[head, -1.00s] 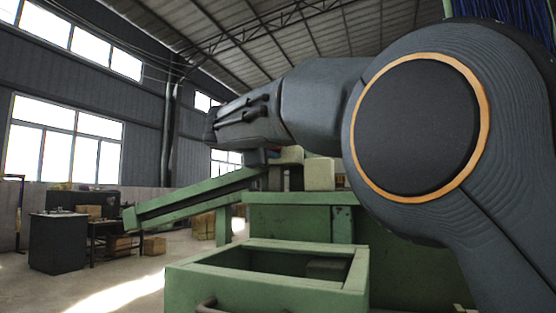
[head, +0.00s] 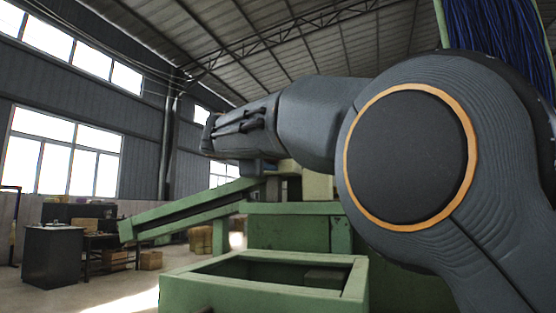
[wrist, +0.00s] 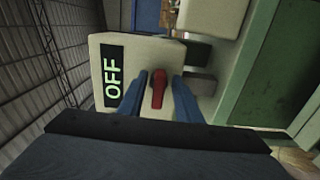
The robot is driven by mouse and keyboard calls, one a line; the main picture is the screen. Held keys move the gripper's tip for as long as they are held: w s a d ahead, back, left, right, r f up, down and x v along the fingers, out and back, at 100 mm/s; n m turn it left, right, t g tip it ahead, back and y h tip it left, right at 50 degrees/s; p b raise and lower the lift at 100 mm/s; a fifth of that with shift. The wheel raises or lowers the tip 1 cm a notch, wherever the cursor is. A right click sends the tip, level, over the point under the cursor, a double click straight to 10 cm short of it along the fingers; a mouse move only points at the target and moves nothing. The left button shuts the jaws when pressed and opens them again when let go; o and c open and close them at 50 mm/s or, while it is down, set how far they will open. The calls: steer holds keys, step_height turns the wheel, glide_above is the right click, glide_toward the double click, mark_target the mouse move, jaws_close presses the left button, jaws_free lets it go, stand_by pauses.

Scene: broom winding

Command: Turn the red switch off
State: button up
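The red switch (wrist: 158,89) is a small lever on a pale box (wrist: 140,55), seen in the wrist view. A black label (wrist: 113,76) with "OFF" in pale green letters is on the box face, left of the lever. My gripper (wrist: 160,78) is open, with one blue finger on each side of the red lever. Small gaps show between lever and fingers, and I see no clear contact. In the head view my arm covers most of this area, and the red switch cannot be made out there.
A green machine bench (head: 285,228) with a sloping green chute (head: 185,213) stands below my arm. An open green bin (head: 262,262) is in front. Blue bristles (head: 500,35) hang at upper right. A dark cabinet (head: 52,256) stands far left, with open floor between.

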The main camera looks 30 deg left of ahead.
steer(key=s+b, duration=0.1)
steer(key=s, duration=0.6)
steer(key=shift+s+d, duration=0.35)
steer(key=shift+d, duration=0.1)
